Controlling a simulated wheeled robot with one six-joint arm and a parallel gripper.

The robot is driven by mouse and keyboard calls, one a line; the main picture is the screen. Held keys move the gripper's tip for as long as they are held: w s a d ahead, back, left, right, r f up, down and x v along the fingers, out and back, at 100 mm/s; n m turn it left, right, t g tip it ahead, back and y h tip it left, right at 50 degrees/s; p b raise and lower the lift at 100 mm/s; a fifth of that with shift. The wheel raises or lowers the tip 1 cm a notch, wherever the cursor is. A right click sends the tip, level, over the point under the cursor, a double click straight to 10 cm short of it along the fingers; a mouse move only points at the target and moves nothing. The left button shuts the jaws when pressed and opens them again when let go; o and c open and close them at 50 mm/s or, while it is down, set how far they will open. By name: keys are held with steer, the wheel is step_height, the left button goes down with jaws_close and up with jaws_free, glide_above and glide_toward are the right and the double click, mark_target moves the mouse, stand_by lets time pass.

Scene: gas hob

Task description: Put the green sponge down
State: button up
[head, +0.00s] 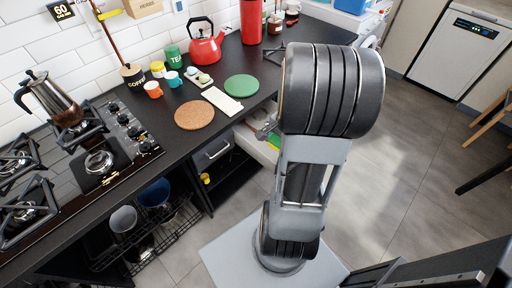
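My gripper (266,125) shows only in part, as a small grey metal piece at the left of my arm's big dark joint. It is over what looks like an open pale drawer (252,143) below the counter's front edge. A small green and yellow patch (273,138) shows just under it, perhaps the green sponge. I cannot tell whether the gripper holds this patch or it lies in the drawer. My arm hides the rest, and the fingertips are not clear.
The black counter (150,120) holds a cork mat (194,115), a green round mat (241,86), a white board (222,101), mugs (153,90) and a red kettle (205,48). The gas hob (70,165) is at left. Grey floor (400,160) at right is clear.

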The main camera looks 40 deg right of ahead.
steer(key=w+d+f, duration=0.1)
steer(key=w+f, duration=1.1)
steer(key=w, duration=0.1)
steer(key=shift+w+d+f+m, duration=0.2)
steer(key=shift+d+f+m, duration=0.1)
steer(key=shift+f, duration=0.1)
steer(key=shift+f+b, duration=0.55)
steer(key=shift+f, duration=0.1)
steer(key=o, duration=0.6)
